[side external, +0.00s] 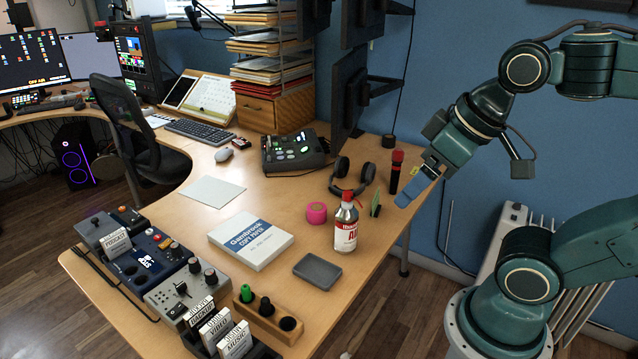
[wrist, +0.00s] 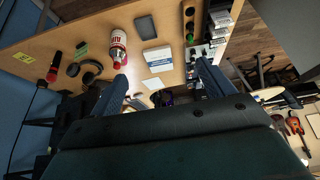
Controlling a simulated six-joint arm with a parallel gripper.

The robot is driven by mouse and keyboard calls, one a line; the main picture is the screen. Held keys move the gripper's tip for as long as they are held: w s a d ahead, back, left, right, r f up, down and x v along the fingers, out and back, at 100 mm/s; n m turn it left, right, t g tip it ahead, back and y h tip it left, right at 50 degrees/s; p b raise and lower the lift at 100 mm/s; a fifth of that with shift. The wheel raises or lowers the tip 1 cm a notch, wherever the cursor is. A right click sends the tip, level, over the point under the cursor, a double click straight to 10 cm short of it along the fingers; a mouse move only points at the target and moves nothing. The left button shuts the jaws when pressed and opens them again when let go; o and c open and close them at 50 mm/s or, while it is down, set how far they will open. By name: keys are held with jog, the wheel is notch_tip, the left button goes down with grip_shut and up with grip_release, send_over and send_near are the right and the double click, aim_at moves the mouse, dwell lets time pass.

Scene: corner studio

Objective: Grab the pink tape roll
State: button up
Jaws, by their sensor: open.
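The pink tape roll (side external: 316,212) lies on the wooden desk in the side external view, just left of a bottle with a red and white label (side external: 345,228). I cannot make the roll out clearly in the wrist view, where the bottle (wrist: 117,40) shows behind one fingertip. My gripper (side external: 412,191) is in the air at the desk's right edge, well right of the roll and above it. In the wrist view its two blue fingers (wrist: 163,85) are wide apart with nothing between them.
Headphones (side external: 353,175), a red-topped microphone (side external: 396,170) and a small green card (side external: 376,203) stand behind and right of the roll. A grey tray (side external: 317,268) and a paper pack (side external: 250,241) lie in front.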

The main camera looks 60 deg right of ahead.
jog(key=shift+w, duration=0.1)
jog(key=w+d+n+g, duration=0.1)
jog(key=w+d+n, duration=0.4)
jog(key=w, duration=0.7)
jog(key=w+d+n+g, duration=0.2)
jog(key=w+d+n, duration=0.25)
jog(key=w, duration=0.65)
jog(key=w+d+f+n+g, duration=0.1)
jog(key=w+d+f+n, duration=0.4)
jog(key=d+f, duration=0.3)
jog(key=w+d+f+n+g, duration=0.1)
jog(key=w+d+f+n, duration=0.5)
jog(key=f, duration=0.9)
jog(key=shift+w+d+g, duration=0.3)
jog(key=shift+w+d, duration=0.7)
jog(key=shift+w, duration=0.15)
jog(key=shift+f, duration=0.1)
